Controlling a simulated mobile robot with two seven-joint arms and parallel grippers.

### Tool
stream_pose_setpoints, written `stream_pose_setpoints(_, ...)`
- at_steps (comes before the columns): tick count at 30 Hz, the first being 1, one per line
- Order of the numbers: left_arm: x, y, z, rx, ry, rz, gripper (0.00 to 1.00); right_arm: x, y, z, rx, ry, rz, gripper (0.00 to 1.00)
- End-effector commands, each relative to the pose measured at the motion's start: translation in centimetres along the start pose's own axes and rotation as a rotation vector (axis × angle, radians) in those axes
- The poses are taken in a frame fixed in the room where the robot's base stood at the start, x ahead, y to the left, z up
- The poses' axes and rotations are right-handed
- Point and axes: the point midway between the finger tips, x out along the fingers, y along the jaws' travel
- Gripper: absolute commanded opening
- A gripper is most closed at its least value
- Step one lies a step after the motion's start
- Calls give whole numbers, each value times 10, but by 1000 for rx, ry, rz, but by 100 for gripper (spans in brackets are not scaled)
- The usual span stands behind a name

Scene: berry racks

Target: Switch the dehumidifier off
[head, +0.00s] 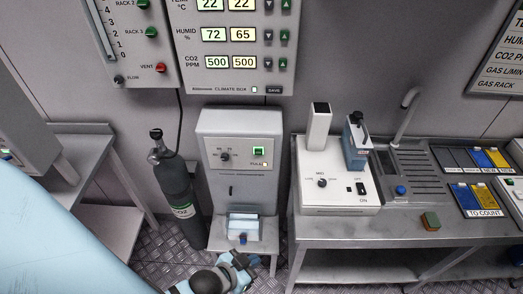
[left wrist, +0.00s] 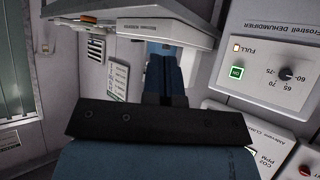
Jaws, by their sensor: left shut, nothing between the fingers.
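The dehumidifier (head: 238,181) is a pale grey box on a low stand, upright against the wall. Its green switch (head: 258,151) is lit at the upper right of its front panel, with a dark knob (head: 225,156) to the left. In the left wrist view the switch (left wrist: 237,72) glows green and reads ON, with the FULL lamp (left wrist: 236,48) above it and the knob (left wrist: 286,73) to the right. My left gripper (head: 238,262) is low in front of the dehumidifier, below and apart from the switch. Its fingers (left wrist: 165,75) are shut and empty. My right gripper is out of view.
A dark CO2 cylinder (head: 176,190) stands left of the dehumidifier. A steel bench (head: 410,215) with a white device (head: 335,185) is at the right. The climate control box (head: 230,45) hangs on the wall above.

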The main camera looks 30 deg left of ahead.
Motion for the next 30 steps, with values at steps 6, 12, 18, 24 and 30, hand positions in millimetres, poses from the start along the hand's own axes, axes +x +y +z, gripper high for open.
stream_pose_setpoints(6,10,-3,2,3,24,2,0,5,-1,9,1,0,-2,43)
stream_pose_setpoints(12,63,-37,-5,54,207,-10,0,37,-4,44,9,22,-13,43)
stream_pose_setpoints(18,114,-87,-35,124,488,-57,0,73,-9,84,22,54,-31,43)
stream_pose_setpoints(24,140,-137,-68,178,760,-145,0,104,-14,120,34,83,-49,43)
stream_pose_setpoints(30,142,-174,-94,206,961,-237,0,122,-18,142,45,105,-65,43)
